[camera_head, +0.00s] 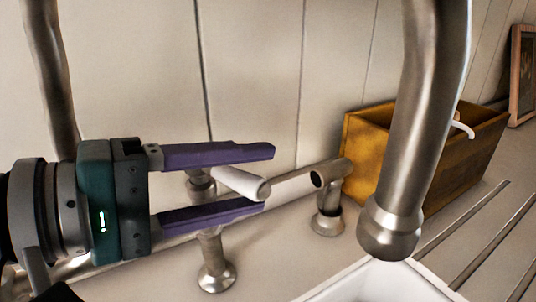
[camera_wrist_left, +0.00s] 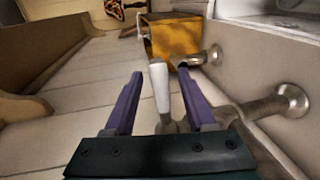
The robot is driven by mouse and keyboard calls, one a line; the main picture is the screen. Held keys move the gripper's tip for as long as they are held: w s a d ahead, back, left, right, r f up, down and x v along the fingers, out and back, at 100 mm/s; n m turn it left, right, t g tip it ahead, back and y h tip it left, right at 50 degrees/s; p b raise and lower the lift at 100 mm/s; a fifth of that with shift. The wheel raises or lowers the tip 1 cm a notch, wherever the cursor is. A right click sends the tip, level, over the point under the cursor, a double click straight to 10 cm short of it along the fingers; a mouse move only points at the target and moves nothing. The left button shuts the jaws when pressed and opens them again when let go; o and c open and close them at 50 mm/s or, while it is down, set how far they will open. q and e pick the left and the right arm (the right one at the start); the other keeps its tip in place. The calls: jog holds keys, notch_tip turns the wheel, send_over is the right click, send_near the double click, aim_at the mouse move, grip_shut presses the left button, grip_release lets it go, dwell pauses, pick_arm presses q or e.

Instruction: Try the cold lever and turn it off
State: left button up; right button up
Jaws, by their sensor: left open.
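A white lever (camera_head: 240,182) sticks out from a metal tap valve (camera_head: 213,252) on the counter by the wall. My left gripper (camera_head: 267,180) comes in from the left. Its two purple fingers are open, one on each side of the lever in the picture. In the left wrist view the lever (camera_wrist_left: 160,88) stands between the fingers (camera_wrist_left: 160,73), with a visible gap on each side. I cannot tell whether this is the cold lever. A second metal valve end (camera_head: 328,190) shows to the right. My right gripper is not in view.
The thick metal spout (camera_head: 425,110) hangs in front at the right. A yellow-brown wooden box (camera_head: 435,165) stands behind it. A white sink edge (camera_head: 375,285) is at the bottom, with a grooved draining surface to the right. The panelled wall is close behind.

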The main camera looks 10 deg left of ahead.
pick_arm(q)
jog(key=b+v, duration=0.4)
jog(key=v, duration=0.5)
jog(key=shift+s+a, duration=0.3)
dwell(2.2)
